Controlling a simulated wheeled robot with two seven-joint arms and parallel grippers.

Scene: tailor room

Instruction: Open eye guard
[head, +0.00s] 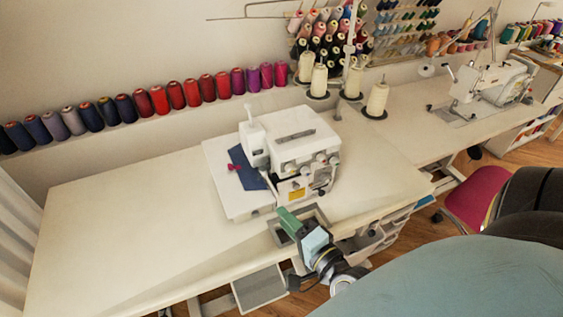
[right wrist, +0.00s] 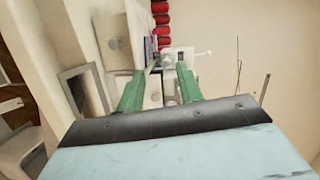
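A white overlock sewing machine (head: 292,150) stands on the pale table (head: 120,225). Its front side faces my right gripper. A dark blue cloth (head: 243,172) lies on its left part, with a small red item on it. I cannot make out the eye guard as a separate part. My right gripper (head: 284,213) is just in front of the machine, near the table's front edge. In the right wrist view its two green fingers (right wrist: 160,84) are apart, and the machine's white body (right wrist: 155,93) shows between and beyond them. Nothing is held. My left gripper is not in view.
A square frame (head: 283,236) is set at the table's front edge by my right gripper. Thread cones (head: 377,99) stand behind the machine. Thread spools (head: 160,98) line the wall shelf. The table's left half is clear. A second sewing machine (head: 490,85) stands far right.

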